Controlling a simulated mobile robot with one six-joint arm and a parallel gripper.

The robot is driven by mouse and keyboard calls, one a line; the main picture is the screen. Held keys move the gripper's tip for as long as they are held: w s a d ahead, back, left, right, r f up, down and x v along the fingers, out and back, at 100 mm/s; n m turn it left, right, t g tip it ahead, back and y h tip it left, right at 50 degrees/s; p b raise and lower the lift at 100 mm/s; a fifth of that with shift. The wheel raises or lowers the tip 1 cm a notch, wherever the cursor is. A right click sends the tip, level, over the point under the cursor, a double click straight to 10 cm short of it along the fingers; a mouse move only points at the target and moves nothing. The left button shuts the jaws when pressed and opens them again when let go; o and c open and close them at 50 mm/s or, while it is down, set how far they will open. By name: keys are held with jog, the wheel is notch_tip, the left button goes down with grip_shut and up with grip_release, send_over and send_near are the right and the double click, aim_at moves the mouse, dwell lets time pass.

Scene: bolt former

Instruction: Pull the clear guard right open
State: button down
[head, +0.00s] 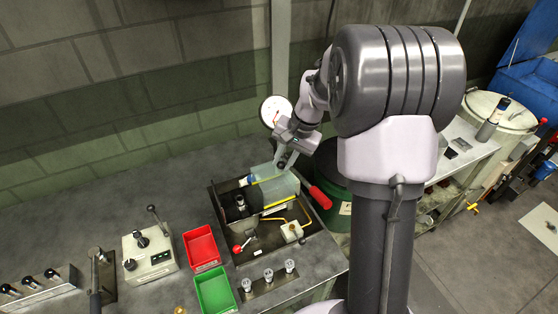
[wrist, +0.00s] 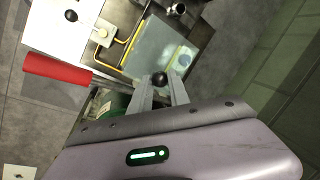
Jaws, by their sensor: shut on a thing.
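The clear guard (head: 268,183) is a see-through panel with yellow edging, over the machine in the dark tray on the bench. In the wrist view the guard (wrist: 150,45) lies just beyond my fingers. My gripper (head: 287,162) is at the guard's far right edge in the head view. In the wrist view my gripper (wrist: 160,86) is shut on a small black knob (wrist: 159,78) at the guard's edge. How far the guard stands open is hard to tell.
A red-handled lever (head: 320,197) sticks out close to the right of the guard; it also shows in the wrist view (wrist: 55,68). A round dial (head: 275,111) is behind my wrist. Red (head: 201,248) and green (head: 215,290) bins stand in front left.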

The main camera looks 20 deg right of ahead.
jog(key=c, duration=1.5)
grip_release()
jog(key=shift+d, duration=0.15)
jog(key=shift+c, duration=0.2)
jog(key=o, duration=0.3)
jog(key=shift+d, duration=0.2)
jog(key=shift+a, duration=0.1)
jog(key=p+v, duration=0.5)
jog(key=v, duration=1.2)
jog(key=shift+r, duration=0.25)
